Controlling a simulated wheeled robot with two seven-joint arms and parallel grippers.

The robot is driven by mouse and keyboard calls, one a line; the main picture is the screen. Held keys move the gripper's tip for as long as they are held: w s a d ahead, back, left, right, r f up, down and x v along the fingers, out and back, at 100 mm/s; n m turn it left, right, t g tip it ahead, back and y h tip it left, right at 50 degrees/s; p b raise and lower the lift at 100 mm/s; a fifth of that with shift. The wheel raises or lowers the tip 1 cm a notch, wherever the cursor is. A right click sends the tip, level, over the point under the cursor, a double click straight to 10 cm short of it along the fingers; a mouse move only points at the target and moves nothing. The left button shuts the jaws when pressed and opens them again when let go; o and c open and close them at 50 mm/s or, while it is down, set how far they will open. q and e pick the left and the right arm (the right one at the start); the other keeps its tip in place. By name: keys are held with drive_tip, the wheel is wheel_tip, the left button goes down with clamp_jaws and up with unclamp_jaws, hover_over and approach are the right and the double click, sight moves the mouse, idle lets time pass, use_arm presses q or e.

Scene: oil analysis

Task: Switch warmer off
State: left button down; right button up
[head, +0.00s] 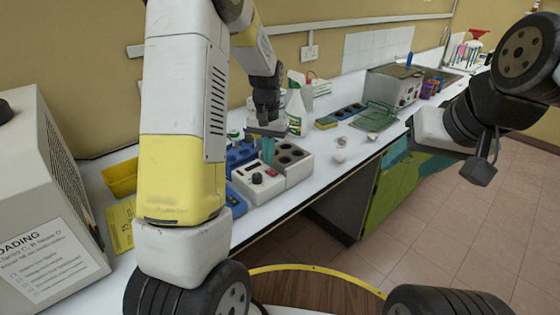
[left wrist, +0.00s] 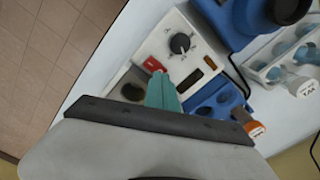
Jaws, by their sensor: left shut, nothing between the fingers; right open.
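The warmer (head: 262,184) is a white block on the bench with a black knob, a small dark display and round wells. In the left wrist view its knob (left wrist: 180,43) and red switch (left wrist: 154,64) show clearly. My left gripper (head: 268,150) is shut and empty, pointing down over the warmer. In the left wrist view its teal fingertips (left wrist: 158,76) are right at the red switch and partly cover it; I cannot tell whether they touch. My right gripper (head: 398,146) is open, out to the right in front of the bench's front edge.
Blue racks (head: 238,156) stand close beside the warmer, and a white bottle (head: 296,113) behind it. A large grey machine (head: 40,200) is at the left, near a yellow tray (head: 121,178). A green wire rack (head: 376,114) stands farther along the bench.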

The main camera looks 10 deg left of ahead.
sight(269, 170)
use_arm(q)
drive_tip(key=shift+r, duration=2.25)
drive_tip(key=s+r+t, duration=0.2)
drive_tip(key=s+r, duration=0.2)
drive_tip(key=s, duration=0.4)
drive_tip(key=s+d+r+t+h, duration=0.1)
drive_tip(key=s+r+t, duration=0.1)
drive_tip(key=s+r, duration=0.3)
drive_tip(key=s+d+r+n+t+h, duration=0.1)
drive_tip(key=s+r, duration=0.3)
drive_tip(key=s, duration=0.7)
drive_tip(key=shift+r+t, duration=0.3)
drive_tip(key=shift+t, duration=0.3)
drive_tip(key=shift+s+d, duration=0.1)
drive_tip(key=shift+s, duration=0.05)
